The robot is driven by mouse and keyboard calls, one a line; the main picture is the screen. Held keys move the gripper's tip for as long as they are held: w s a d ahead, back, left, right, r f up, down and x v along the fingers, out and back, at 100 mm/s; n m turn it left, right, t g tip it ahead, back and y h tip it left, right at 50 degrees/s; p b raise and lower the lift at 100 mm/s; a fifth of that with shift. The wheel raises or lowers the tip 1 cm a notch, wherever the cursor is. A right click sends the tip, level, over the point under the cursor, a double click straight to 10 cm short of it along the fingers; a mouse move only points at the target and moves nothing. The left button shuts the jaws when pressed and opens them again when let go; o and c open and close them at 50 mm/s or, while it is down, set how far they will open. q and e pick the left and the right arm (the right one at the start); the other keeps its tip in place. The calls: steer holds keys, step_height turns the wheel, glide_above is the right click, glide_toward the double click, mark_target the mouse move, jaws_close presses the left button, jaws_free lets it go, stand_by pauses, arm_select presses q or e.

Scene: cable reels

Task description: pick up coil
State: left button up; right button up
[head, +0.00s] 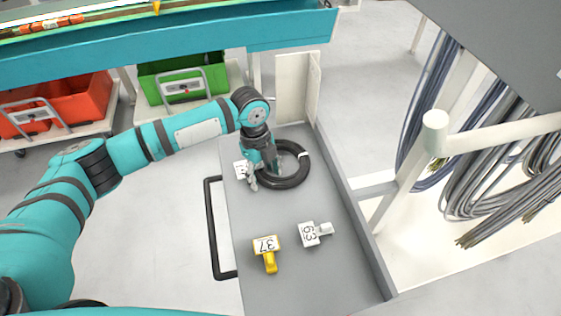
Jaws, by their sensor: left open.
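A black coil (297,176) lies flat on the far part of a grey cart top (290,215), with a light band at its upper right. My left gripper (262,182) points down at the coil's left side, its fingers open. Part of the coil's left side is hidden behind the gripper. I cannot tell whether the fingers touch the coil. My right gripper does not show.
Another white tag (241,169) is left of the gripper. A rack (435,120) with hanging cables stands right. Red (75,100) and green (210,68) crates stand behind.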

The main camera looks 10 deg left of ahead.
arm_select(q)
jaws_close()
steer(key=shift+w+r, duration=0.1)
steer(key=shift+r, duration=0.05)
stand_by(0.4)
steer(key=shift+r, duration=0.15)
steer(key=shift+r+b, duration=0.35)
steer(key=shift+r, duration=1.2)
steer(key=s+a, duration=0.1)
steer(key=a, duration=0.4)
steer(key=s+a+r+b, duration=0.1)
steer(key=s+a, duration=0.1)
steer(key=a, duration=0.3)
steer(key=s+a+b, duration=0.1)
steer(key=a, duration=0.4)
steer(key=shift+s+a+r, duration=0.2)
steer(key=shift+s, duration=0.1)
